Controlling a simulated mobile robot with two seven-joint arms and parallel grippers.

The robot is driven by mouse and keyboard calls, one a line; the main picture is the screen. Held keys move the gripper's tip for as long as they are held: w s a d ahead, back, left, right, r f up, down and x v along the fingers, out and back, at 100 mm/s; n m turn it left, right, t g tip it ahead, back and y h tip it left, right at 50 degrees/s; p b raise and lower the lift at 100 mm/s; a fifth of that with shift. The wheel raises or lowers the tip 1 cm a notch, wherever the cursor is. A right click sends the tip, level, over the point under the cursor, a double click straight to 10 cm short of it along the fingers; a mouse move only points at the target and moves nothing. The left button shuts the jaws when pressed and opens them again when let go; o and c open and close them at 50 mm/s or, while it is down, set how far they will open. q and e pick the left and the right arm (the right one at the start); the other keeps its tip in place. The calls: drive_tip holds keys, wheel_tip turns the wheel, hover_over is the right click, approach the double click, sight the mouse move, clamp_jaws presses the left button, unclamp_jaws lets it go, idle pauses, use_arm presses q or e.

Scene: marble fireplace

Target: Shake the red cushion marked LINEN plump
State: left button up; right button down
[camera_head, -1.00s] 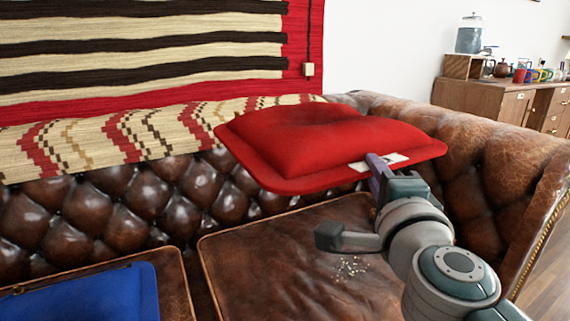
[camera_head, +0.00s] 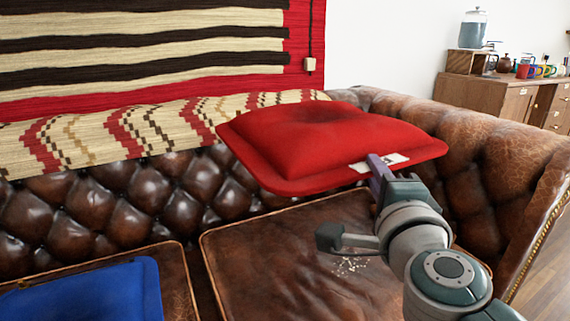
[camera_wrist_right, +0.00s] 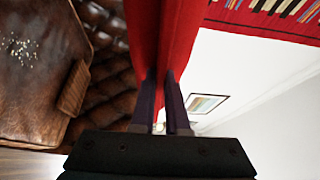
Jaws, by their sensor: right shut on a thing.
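The red cushion (camera_head: 315,143) is held up above the sofa seat in the head view, lying roughly flat with a slight tilt. A white label (camera_head: 392,161) shows at its near right edge; its lettering is too small to read. My right gripper (camera_head: 376,165) is shut on the cushion's edge beside the label. In the right wrist view the cushion (camera_wrist_right: 163,35) runs between the two purple fingers of the right gripper (camera_wrist_right: 160,85). My left gripper is not in view.
The brown leather sofa (camera_head: 85,210) lies under and behind the cushion. A blue cushion (camera_head: 90,292) lies on the left seat. Pale crumbs (camera_head: 348,264) lie on the right seat. A wooden cabinet (camera_head: 487,100) with mugs and a jar stands at the back right.

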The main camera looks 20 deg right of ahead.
wheel_tip(320, 180, down, 6)
drive_tip(key=b, duration=0.5)
wheel_tip(320, 180, up, 8)
drive_tip(key=p, duration=0.8)
drive_tip(key=shift+f+p, duration=0.1)
drive_tip(key=shift+p, duration=0.25)
use_arm(q)
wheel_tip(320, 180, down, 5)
drive_tip(key=b, duration=0.7)
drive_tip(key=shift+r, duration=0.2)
use_arm(e)
wheel_tip(320, 180, down, 8)
drive_tip(key=shift+r, duration=0.25)
